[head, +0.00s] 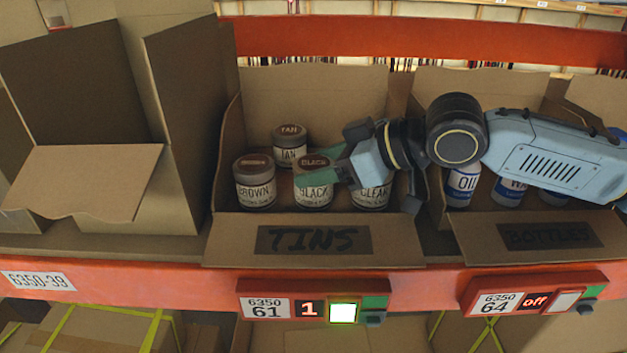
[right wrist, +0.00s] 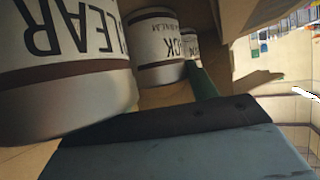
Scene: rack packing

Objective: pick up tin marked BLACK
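The tin marked BLACK (head: 313,194) stands upright in the front row of the cardboard box of tins, with a white label and brown lid. My right gripper (head: 330,161) reaches in from the right; its green fingers are spread at the BLACK tin's upper right. In the right wrist view, one green finger (right wrist: 201,84) lies beside the BLACK tin (right wrist: 155,45); contact is unclear. The other finger is not visible there. My left gripper is not in view.
The BROWN tin (head: 254,187) stands left, the TAN tin (head: 290,150) behind, and the CLEAR tin (head: 371,196) right, partly under my gripper. The box's front flap reads TINS (head: 313,255). A bottles box (head: 548,257) is at right. An open empty-looking carton (head: 80,185) stands left.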

